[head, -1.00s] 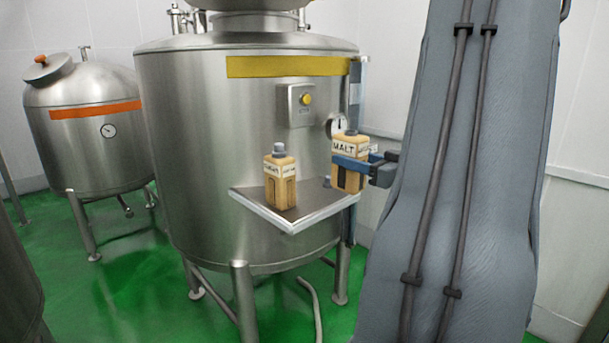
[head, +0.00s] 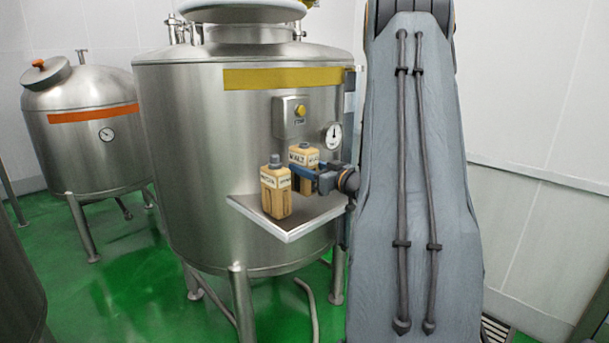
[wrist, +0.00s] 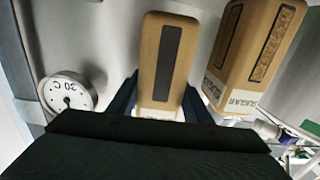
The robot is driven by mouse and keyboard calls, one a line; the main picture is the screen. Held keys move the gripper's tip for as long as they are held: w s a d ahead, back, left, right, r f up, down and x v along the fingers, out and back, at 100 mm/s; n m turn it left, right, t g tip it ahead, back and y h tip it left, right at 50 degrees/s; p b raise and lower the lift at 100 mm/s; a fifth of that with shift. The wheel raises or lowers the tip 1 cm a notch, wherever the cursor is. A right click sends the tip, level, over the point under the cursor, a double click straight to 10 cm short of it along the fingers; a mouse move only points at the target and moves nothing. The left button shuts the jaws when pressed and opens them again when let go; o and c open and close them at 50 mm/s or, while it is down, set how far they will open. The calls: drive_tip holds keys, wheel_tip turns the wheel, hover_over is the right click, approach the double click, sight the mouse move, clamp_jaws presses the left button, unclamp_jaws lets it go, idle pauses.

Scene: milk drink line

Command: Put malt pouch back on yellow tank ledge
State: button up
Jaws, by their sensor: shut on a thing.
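The malt pouch (head: 303,155) is a tan, box-shaped pouch with a white MALT label and a dark cap. My gripper (head: 312,180) is shut on it from the right, and the pouch is upright at the back of the ledge. The ledge (head: 290,236) is a metal shelf on the front of the yellow-banded tank (head: 190,160).
A second tan pouch (head: 276,192) stands on the ledge in front left of the malt pouch; its label reads SUGAR in the wrist view (wrist: 255,50). A gauge (head: 334,135) and a yellow-button box (head: 291,117) are on the tank wall. The ledge's front right is bare.

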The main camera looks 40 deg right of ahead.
wheel_tip(320, 180, down, 3)
drive_tip(key=shift+r+p, duration=0.1)
drive_tip(key=shift+p, duration=0.45)
drive_tip(key=shift+w+f+p, duration=0.35)
drive_tip(key=shift+w+f, duration=0.05)
drive_tip(key=shift+f, duration=0.2)
drive_tip(key=o, duration=1.5)
drive_tip(key=shift+o, duration=0.2)
drive_tip(key=shift+r, duration=0.1)
drive_tip(key=shift+s+r, duration=0.1)
drive_tip(key=shift+s, duration=0.05)
drive_tip(key=s+b, duration=0.3)
drive_tip(key=s, duration=0.8)
drive_tip(key=shift+s+d, duration=0.35)
drive_tip(key=shift+d, duration=0.1)
